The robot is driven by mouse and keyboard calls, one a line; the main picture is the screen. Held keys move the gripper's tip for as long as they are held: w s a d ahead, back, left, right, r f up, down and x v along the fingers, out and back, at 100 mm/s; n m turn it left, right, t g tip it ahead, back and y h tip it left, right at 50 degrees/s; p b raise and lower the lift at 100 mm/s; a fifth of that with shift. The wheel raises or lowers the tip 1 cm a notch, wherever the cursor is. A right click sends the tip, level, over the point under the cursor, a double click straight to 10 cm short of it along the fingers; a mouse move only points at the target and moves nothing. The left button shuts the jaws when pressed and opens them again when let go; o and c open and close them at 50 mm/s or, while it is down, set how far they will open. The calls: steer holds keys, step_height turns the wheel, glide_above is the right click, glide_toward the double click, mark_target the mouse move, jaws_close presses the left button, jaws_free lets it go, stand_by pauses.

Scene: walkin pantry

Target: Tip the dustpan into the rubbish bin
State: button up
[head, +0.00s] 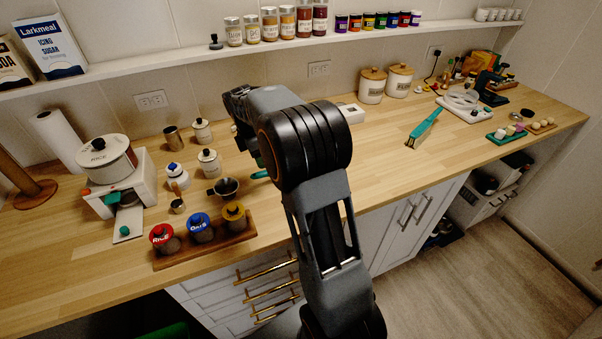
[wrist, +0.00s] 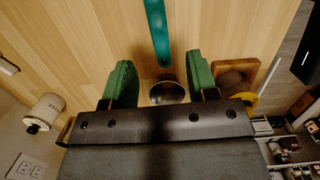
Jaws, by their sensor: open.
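A teal handle (wrist: 157,30) lies on the wooden counter, pointing away between my fingers in the wrist view. Its near end shows in the head view (head: 260,175); my arm hides the rest, so I cannot tell whether a dustpan pan is attached. My gripper (wrist: 158,66) is open above the counter, its two green-padded fingers apart on either side of the handle's line, with nothing held. A hand brush with a green back (head: 424,128) lies farther right. A dark green object (head: 168,331), possibly the rubbish bin, is cut off at the bottom edge of the head view.
A dark metal funnel-like cup (head: 225,188) sits by the handle's near end and between my fingers in the wrist view. A wooden rack (head: 240,236) with coloured lids stands at the front edge. White canisters (head: 209,162) stand behind. The counter between my arm and the brush is largely clear.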

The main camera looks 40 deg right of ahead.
steer(key=shift+d+f+b, duration=0.2)
steer(key=shift+f+b, duration=0.45)
steer(key=shift+f, duration=0.5)
steer(key=shift+d+f+b, duration=0.15)
steer(key=shift+f+b, duration=0.45)
steer(key=shift+f, duration=0.5)
steer(key=shift+d+f+b, duration=0.2)
steer(key=shift+f+b, duration=0.45)
steer(key=shift+f, duration=0.5)
jaws_close()
steer(key=shift+r, duration=0.2)
step_height(320, 180, up, 12)
steer(key=p, duration=1)
